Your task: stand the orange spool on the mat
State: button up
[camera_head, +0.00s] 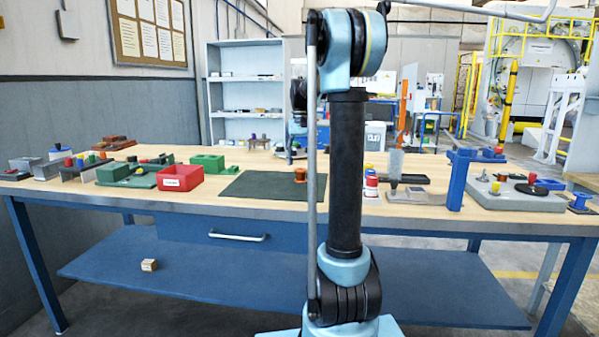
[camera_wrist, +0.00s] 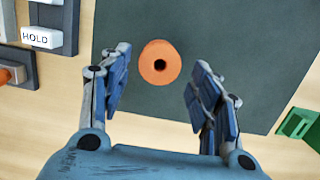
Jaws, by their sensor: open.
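The orange spool (camera_head: 300,174) stands upright on the dark green mat (camera_head: 258,186), near the mat's right part in the head view. In the wrist view the spool (camera_wrist: 154,50) shows from above as a round orange top with a dark centre hole, and the mat (camera_wrist: 235,40) lies around it. My gripper (camera_wrist: 160,60) is open, one finger to each side of the spool in the picture, with visible gaps. Nothing is held. I cannot tell how high the fingers are above the spool. My arm hides part of the table in the head view.
A red bin (camera_head: 182,179) and green containers stand left of the mat. A red-and-white item (camera_head: 371,186) and a blue post (camera_head: 458,180) stand to its right. In the wrist view a panel marked HOLD (camera_wrist: 40,37) and a green part (camera_wrist: 296,122) lie near the mat's edges.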

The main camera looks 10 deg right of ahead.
notch_tip(320, 180, up, 7)
jog(key=w, duration=0.1)
jog(key=shift+r, duration=0.15)
jog(key=shift+d, duration=0.1)
